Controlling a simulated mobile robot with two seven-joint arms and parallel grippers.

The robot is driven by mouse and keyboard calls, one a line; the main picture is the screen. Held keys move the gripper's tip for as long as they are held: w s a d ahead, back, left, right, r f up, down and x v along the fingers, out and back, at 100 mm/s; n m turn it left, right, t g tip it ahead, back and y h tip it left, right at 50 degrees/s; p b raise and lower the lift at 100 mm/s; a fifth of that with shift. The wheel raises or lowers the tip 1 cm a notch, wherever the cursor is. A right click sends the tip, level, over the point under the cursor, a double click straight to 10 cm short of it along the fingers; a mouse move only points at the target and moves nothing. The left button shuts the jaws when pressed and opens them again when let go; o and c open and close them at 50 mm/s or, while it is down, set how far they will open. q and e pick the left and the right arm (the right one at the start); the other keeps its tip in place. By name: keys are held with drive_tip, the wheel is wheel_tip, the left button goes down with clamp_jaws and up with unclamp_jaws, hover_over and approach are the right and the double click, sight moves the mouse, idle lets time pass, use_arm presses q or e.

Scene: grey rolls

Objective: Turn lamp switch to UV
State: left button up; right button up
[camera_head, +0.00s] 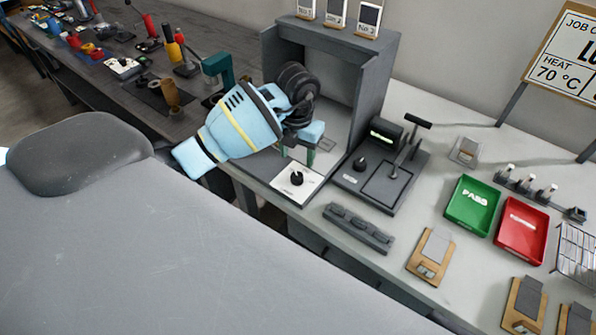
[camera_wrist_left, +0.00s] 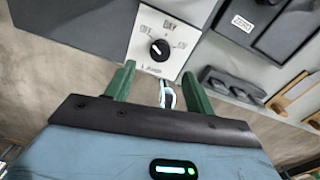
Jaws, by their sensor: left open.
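The lamp switch is a black knob (camera_head: 296,178) on a white plate (camera_head: 312,184) at the front edge of the grey booth. In the left wrist view the knob (camera_wrist_left: 159,50) sits mid-plate, with OFF, DAY and UV around it and LAMP below. A small pale mark on the knob seems to lie toward the upper left; I cannot tell its exact setting. My left gripper (camera_head: 297,156) is open, its green fingers apart and empty, just above and behind the knob in the head view. In the wrist view its fingertips (camera_wrist_left: 159,72) are just short of the knob. My right gripper is not in view.
The grey booth (camera_head: 382,90) rises behind my left gripper. A dark device with a lever (camera_head: 390,180) stands close right of the plate. A grey block (camera_head: 358,228), a green tray (camera_head: 472,206) and a red tray (camera_head: 521,231) lie farther right.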

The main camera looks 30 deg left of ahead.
sight(297, 175)
use_arm(q)
wheel_tip(297, 175, down, 7)
drive_tip(key=shift+f, duration=0.2)
drive_tip(key=shift+c, duration=0.4)
drive_tip(key=c, duration=0.9)
